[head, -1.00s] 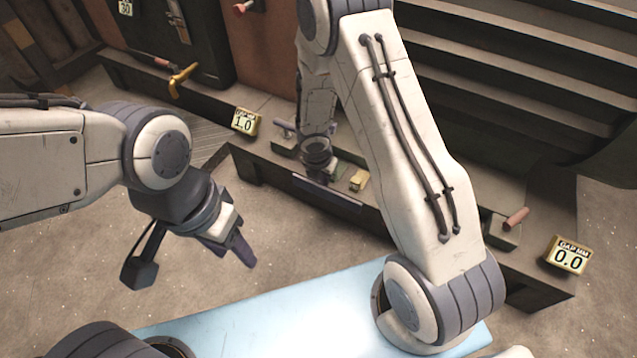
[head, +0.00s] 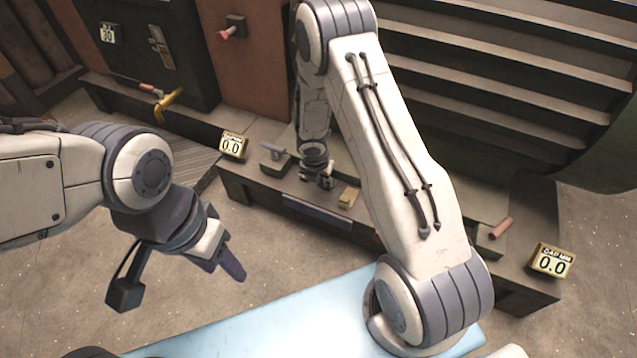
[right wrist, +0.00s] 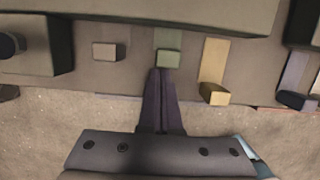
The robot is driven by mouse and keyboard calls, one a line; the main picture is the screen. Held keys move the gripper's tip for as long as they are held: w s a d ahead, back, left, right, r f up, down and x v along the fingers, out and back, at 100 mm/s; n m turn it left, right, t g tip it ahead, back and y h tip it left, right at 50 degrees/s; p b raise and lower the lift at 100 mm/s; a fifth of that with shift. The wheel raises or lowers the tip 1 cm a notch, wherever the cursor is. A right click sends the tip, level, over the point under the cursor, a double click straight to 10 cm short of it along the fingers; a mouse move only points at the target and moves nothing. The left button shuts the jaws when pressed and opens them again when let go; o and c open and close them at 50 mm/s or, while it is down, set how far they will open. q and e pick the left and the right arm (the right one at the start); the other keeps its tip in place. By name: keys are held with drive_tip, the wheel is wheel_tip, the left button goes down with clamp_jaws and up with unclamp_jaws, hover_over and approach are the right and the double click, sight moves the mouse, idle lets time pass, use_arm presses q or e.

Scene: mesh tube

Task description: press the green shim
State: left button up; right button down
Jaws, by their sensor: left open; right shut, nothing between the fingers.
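The green shim (right wrist: 168,52) is a small block on the ledge in the right wrist view. In the head view I cannot make it out behind my right gripper. My right gripper (right wrist: 163,72) is shut and empty, its fingertips at the near face of the green shim; I cannot tell whether they touch it. In the head view my right gripper (head: 318,182) is low at the bench's front edge, left of the yellow shim (head: 348,198). My left gripper (head: 228,264) is open and empty, away from the bench, over the floor.
A yellow shim (right wrist: 214,72) lies right of the green one, and a brownish block (right wrist: 105,51) left of it. The left gap display (head: 233,145) and right gap display (head: 551,262) both read 0.0. A red handle (head: 502,229) stands at the right.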

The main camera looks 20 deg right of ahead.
drive_tip(key=shift+s+d, duration=0.1)
drive_tip(key=shift+d, duration=0.2)
drive_tip(key=shift+s+a+f+b, duration=0.2)
drive_tip(key=shift+a+b, duration=0.15)
drive_tip(key=shift+s+a+b, duration=0.75)
drive_tip(key=shift+s+a, duration=0.1)
drive_tip(key=shift+a, duration=0.15)
drive_tip(key=shift+s+a+r, duration=0.25)
drive_tip(key=shift+s+r, duration=0.15)
drive_tip(key=shift+r, duration=0.1)
drive_tip(key=p+v, duration=0.7)
drive_tip(key=v, duration=0.2)
drive_tip(key=shift+r, duration=0.1)
